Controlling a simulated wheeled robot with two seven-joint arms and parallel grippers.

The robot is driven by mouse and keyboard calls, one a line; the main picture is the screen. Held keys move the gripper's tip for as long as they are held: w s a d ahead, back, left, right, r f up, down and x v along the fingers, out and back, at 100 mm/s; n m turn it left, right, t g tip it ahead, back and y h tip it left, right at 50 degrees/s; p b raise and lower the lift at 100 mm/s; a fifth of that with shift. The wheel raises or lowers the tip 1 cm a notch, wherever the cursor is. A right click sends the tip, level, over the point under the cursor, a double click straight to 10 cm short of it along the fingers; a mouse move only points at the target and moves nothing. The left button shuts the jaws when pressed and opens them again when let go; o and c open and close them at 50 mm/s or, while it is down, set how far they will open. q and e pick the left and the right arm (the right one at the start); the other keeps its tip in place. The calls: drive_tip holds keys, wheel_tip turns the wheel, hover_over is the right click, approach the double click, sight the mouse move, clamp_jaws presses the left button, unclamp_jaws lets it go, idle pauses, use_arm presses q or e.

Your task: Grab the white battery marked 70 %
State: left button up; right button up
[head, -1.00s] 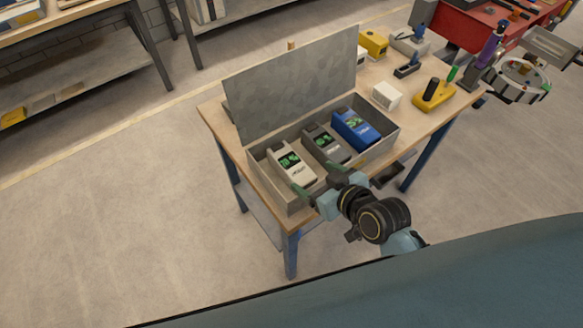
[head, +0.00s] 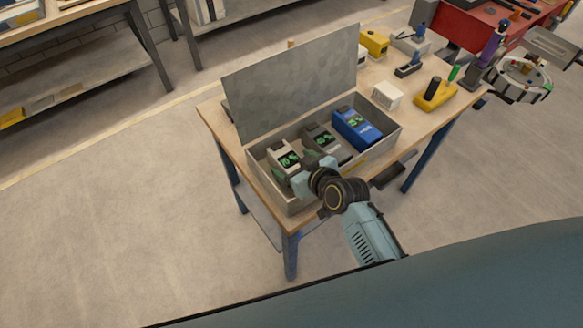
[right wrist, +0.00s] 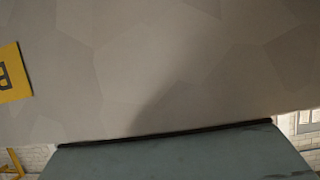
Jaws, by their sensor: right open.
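The white battery (head: 285,149) with a green display reading 70 % stands at the left end of an open grey case (head: 255,157) on the wooden table. My right gripper (head: 291,166) is open, with its fingers around the near part of this battery. The gripper's body hides the battery's lower part, and I cannot tell whether the fingers touch it. A grey battery (head: 322,138) stands in the middle of the case and a blue battery (head: 357,128) at the right, both with green displays. The right wrist view shows no fingers or battery. My left gripper is not in view.
The case's raised grey lid (head: 290,90) stands behind the batteries. A white block (head: 387,95) and a yellow tool with a black handle (head: 434,95) lie on the table (head: 225,135) to the right. A grey surface with a yellow label (right wrist: 14,74) fills most of the right wrist view.

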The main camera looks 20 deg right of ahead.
drive_tip(key=c, duration=1.7)
drive_tip(key=shift+r, duration=0.2)
clamp_jaws()
